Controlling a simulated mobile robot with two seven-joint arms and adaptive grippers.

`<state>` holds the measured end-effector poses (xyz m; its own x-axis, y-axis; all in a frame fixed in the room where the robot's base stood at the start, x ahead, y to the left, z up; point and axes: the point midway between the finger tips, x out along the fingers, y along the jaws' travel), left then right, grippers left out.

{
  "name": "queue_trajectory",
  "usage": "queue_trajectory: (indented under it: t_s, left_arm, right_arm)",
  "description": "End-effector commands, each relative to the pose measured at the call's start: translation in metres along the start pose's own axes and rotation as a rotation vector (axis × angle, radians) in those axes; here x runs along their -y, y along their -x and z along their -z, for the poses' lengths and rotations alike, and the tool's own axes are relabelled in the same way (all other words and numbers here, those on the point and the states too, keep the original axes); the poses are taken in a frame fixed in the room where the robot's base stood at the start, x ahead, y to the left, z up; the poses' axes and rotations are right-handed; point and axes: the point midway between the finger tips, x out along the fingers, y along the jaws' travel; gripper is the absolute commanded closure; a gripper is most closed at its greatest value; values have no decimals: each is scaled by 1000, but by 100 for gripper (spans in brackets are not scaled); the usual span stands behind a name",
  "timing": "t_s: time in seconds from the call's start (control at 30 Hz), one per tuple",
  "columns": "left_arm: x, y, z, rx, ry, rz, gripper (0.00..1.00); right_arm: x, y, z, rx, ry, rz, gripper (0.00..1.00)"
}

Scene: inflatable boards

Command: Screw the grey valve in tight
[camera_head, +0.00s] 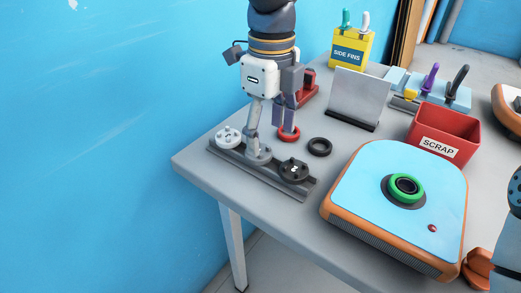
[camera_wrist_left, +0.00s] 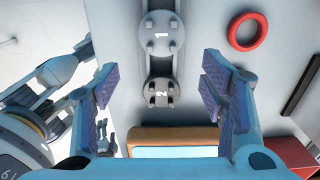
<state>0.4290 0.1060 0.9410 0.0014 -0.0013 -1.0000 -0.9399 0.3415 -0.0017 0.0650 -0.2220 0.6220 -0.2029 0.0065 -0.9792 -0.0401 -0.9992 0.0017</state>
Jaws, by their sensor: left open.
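A dark rail (camera_head: 236,163) on the table bears three round valves: a white one (camera_head: 228,137) at its left end, a light grey one (camera_head: 258,153) in the middle and a black one (camera_head: 293,170) at its right end. My left gripper (camera_head: 263,130) points down over the middle valve and partly covers it. Its fingers are spread, with nothing between them. In the left wrist view, discs marked 1 (camera_wrist_left: 161,34) and 2 (camera_wrist_left: 160,92) lie on the rail, between the open fingers (camera_wrist_left: 153,85) or just beyond. How tight the grey valve sits cannot be told.
A red ring (camera_head: 289,133) and a black ring (camera_head: 319,147) lie beside the rail. A blue board with an orange rim (camera_head: 387,168) takes up the front right. A red scrap bin (camera_head: 443,128), a grey panel (camera_head: 357,95) and a yellow box (camera_head: 350,48) stand behind.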

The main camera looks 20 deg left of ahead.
Motion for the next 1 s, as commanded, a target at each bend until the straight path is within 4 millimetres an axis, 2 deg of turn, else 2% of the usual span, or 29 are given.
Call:
queue_trajectory:
  t_s: [0.33,0.57,0.6,0.63,0.8,1.0]
  left_arm:
    - [-1,-54,-13,2,0,0,34]
    - [-1,-59,-13,1,1,4,34]
    - [-1,-59,-13,1,1,3,37]
    - [-1,-59,-13,1,1,3,44]
    - [-1,-59,-13,1,1,3,82]
    - [-1,-59,-13,1,1,3,83]
  right_arm:
    - [0,1,1,-4,0,0,35]
    - [0,1,1,-4,0,0,35]
    - [0,1,1,-4,0,0,35]
    - [0,1,1,-4,0,0,35]
    - [0,1,1,-4,0,0,35]
    - [0,1,1,-4,0,0,35]
